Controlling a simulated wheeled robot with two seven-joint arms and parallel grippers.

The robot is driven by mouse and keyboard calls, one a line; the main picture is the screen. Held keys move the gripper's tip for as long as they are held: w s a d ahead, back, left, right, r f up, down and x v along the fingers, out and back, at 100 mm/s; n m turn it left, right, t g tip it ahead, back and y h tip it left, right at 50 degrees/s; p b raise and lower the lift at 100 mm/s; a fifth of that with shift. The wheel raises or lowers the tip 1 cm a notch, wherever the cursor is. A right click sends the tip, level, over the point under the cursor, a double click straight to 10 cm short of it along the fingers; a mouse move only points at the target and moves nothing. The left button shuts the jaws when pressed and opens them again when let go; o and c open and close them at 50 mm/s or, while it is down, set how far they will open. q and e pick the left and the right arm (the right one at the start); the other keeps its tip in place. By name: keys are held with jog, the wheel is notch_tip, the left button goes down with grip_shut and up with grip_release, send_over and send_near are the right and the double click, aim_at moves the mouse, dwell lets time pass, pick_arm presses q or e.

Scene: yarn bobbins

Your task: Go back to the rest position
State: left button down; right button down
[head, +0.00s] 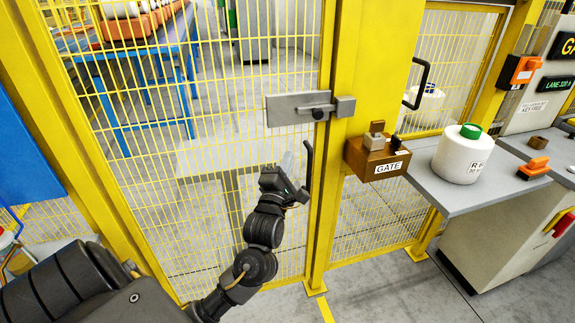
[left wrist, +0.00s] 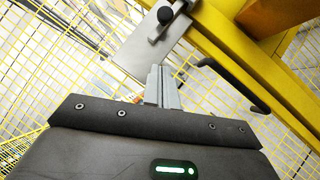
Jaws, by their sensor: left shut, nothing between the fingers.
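My left gripper (head: 289,165) is in front of the yellow mesh gate, just left of the gate's black handle (head: 308,165). Its fingers are shut with nothing between them. In the left wrist view the closed fingers (left wrist: 161,88) point towards the mesh, below a grey latch plate (left wrist: 152,45) with a black knob. The black handle also shows in the left wrist view (left wrist: 235,82), to the right of the fingers and apart from them. My right gripper is in neither view.
A white bobbin (head: 461,155) with a green top stands on a grey shelf (head: 440,190) at right. Behind the mesh is a blue table (head: 150,123) with orange trays.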

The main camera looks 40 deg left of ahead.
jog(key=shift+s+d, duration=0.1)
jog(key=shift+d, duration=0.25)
